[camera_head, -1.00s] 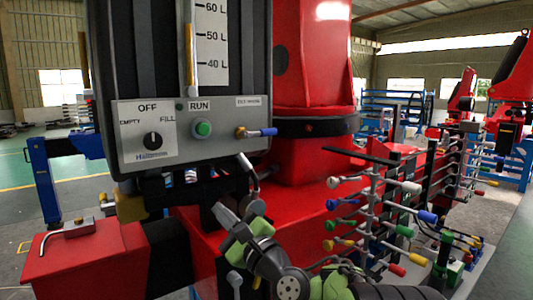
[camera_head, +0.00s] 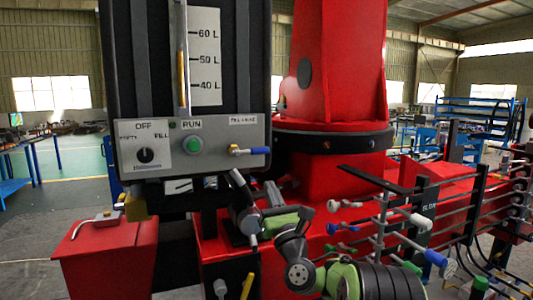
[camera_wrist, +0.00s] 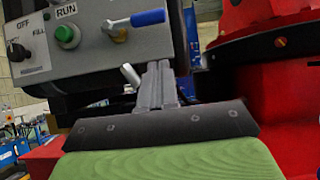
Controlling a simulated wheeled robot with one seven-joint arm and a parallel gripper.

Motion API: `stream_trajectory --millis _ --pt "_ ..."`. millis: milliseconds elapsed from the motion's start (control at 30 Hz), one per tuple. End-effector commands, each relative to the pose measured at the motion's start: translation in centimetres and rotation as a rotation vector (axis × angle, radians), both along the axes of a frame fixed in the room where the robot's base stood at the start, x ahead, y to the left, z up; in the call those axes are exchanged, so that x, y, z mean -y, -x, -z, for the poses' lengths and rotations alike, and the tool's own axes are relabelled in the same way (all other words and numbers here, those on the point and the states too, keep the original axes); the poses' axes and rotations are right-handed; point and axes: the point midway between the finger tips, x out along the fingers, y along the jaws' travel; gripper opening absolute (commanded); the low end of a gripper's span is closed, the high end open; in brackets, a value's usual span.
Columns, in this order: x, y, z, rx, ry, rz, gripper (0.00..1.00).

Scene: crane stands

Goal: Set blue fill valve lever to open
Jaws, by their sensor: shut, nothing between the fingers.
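The blue fill valve lever (camera_head: 259,150) is on the lower right of the grey control panel, mounted on a brass valve (camera_head: 235,150). Its blue handle points right, about horizontal. It also shows in the wrist view (camera_wrist: 148,18), near the top, with the brass body at its left end. My gripper (camera_wrist: 157,76) is shut and empty, its grey fingers together below the blue handle in the wrist picture and apart from it as far as I can tell. In the head view my gripper (camera_head: 238,184) is below the panel, under the lever.
The panel (camera_head: 208,160) also holds a black selector knob (camera_head: 145,155) and a green RUN button (camera_head: 193,146). A red crane column (camera_head: 340,70) stands to the right. A rack of levers with coloured handles (camera_head: 380,220) is at lower right. A red box (camera_head: 105,255) is at lower left.

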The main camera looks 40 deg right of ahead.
Motion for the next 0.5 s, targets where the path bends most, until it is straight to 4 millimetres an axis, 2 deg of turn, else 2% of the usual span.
stream_trajectory --millis 33,133,300,500 --pt "0.1 -0.9 -1.4 0.002 0.001 -0.003 0.0" --pt "0.5 -2.7 -2.6 0.002 0.001 -0.003 0.0" --pt "0.7 -3.0 -5.1 0.002 0.002 0.0 0.0" --pt "0.8 -3.2 -5.7 -0.001 0.001 0.0 0.0"
